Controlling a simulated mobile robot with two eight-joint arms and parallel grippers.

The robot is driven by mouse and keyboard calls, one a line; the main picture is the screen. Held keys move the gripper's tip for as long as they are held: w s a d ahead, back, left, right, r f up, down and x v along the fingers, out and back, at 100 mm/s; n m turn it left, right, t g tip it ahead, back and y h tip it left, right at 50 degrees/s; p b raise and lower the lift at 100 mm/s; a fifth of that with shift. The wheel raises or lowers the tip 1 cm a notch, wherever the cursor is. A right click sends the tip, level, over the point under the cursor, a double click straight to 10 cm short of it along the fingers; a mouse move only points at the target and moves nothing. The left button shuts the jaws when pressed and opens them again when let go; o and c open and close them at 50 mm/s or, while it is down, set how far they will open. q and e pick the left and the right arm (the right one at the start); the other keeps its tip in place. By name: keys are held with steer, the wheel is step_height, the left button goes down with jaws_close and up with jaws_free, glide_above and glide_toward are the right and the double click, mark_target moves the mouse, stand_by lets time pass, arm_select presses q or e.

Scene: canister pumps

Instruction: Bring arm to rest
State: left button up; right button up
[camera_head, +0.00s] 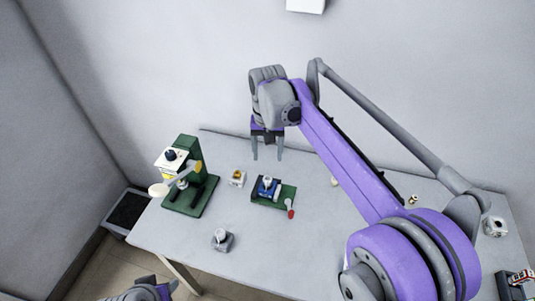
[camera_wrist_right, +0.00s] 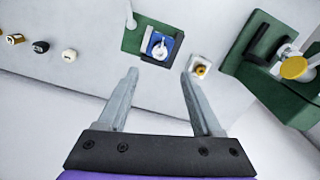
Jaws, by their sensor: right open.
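My right arm (camera_head: 345,160) reaches over the table to the back wall. My right gripper (camera_head: 267,156) hangs above the back part of the table with its fingers pointing down, spread apart and empty. In the right wrist view the open fingers (camera_wrist_right: 160,78) have nothing between them. Beyond them is a green plate with a blue fixture (camera_wrist_right: 159,46), apart from the fingers. Only a piece of my left arm (camera_head: 148,291) shows at the bottom edge of the head view; its fingers cannot be made out.
On the table (camera_head: 165,232) stand a green press (camera_head: 191,190) at left, the blue fixture (camera_head: 266,187) with a red-tipped lever (camera_head: 290,210), a small white-and-yellow part (camera_head: 237,178) and a grey block (camera_head: 222,240). A dark bin (camera_head: 127,210) is left of the table. The front middle is clear.

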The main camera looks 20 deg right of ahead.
steer(key=s+d+f+n+t, duration=0.1)
steer(key=s+f, duration=0.1)
steer(key=s, duration=0.6)
steer(key=s+d+f+n+t+p, duration=0.1)
steer(key=s+f+t, duration=0.1)
steer(key=s, duration=0.6)
steer(key=s+d+f+n+t+p, duration=0.1)
steer(key=s+f+t, duration=0.1)
steer(key=s, duration=0.6)
steer(key=shift+d+f, duration=0.25)
steer(key=shift+f, duration=0.6)
